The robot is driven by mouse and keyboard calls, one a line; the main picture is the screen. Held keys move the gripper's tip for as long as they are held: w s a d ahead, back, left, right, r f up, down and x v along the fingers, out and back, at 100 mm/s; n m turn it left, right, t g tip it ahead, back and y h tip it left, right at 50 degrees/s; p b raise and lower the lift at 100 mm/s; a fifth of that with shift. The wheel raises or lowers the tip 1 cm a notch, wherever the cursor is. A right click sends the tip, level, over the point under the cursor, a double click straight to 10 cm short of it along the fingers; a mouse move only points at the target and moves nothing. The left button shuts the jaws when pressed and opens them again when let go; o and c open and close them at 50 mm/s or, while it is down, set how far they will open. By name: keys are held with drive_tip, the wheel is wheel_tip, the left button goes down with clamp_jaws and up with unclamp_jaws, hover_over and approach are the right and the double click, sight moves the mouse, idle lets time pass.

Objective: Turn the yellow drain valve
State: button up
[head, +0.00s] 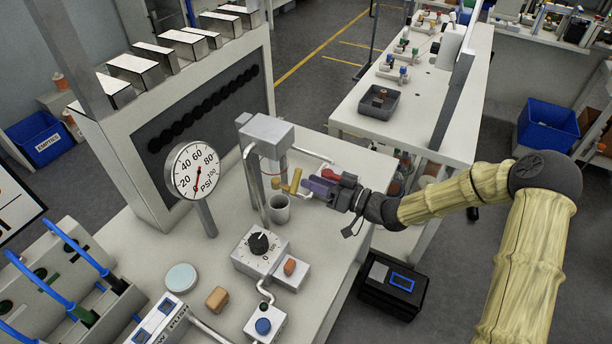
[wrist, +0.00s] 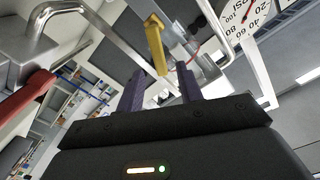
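The yellow drain valve (head: 291,182) is a small bent handle beside the clear cylinder under the grey filter housing on the bench. My gripper (head: 308,190) points left at it from the right, its purple fingertips close to the handle. In the wrist view, the yellow handle (wrist: 157,47) stands ahead of the two purple fingers (wrist: 162,88), near the line between them. The fingers are apart, with nothing seen between them. Whether a fingertip touches the handle cannot be told.
A grey cup (head: 279,209) stands below the valve. A red handle (wrist: 24,104) is left of my gripper in the wrist view. A pressure gauge (head: 194,170) stands left of the housing, and a dial box (head: 260,250) is in front. Pipes run close around the valve.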

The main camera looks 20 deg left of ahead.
sight(299, 180)
drive_tip(key=shift+w+a, duration=0.15)
drive_tip(key=shift+a, duration=1.35)
clamp_jaws()
drive_tip(key=shift+s+f, duration=0.1)
drive_tip(key=shift+s, duration=0.1)
drive_tip(key=shift+s+n+b, duration=0.15)
drive_tip(key=shift+n+b, duration=0.65)
drive_tip(key=shift+b, duration=0.15)
drive_tip(key=shift+s+r+n+b, duration=0.25)
drive_tip(key=shift+n+b, duration=0.25)
drive_tip(key=shift+n, duration=0.2)
